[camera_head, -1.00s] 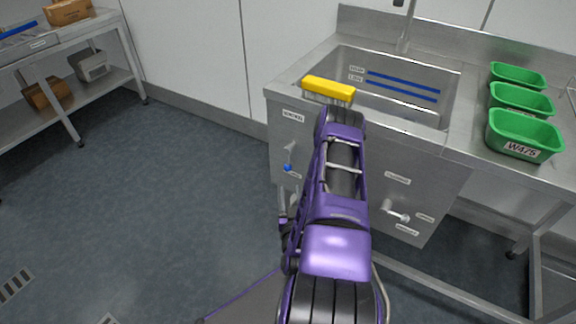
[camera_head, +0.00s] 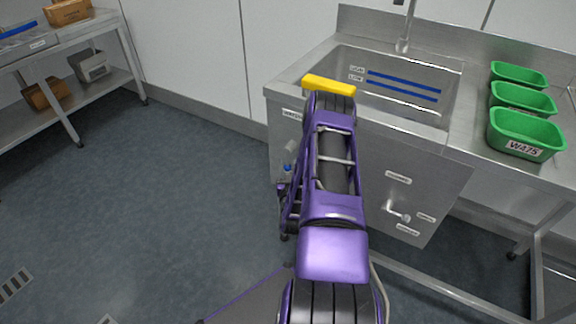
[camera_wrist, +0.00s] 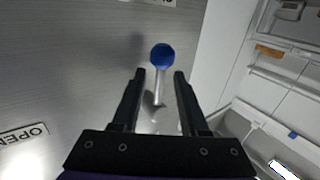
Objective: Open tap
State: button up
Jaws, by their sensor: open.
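The tap lever (camera_wrist: 158,88) is a thin metal rod with a blue knob (camera_wrist: 162,56) at its end, on the steel side panel of the sink unit. Its blue knob also shows in the head view (camera_head: 287,167), left of my arm. My gripper (camera_wrist: 160,74) is open. In the wrist view its two black fingers lie either side of the lever, with the knob beyond the fingertips. I cannot tell whether they touch it. A label reading OPEN (camera_wrist: 23,134) is on the panel at lower left. My arm hides part of the panel in the head view.
A yellow brush (camera_head: 329,85) lies on the sink's front edge. A second lever (camera_head: 398,211) sticks out of the front panel. Green bins (camera_head: 526,132) stand on the right counter. A shelf rack (camera_head: 70,60) stands far left. The floor at left is clear.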

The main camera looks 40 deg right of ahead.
grip_shut()
dwell(1.3)
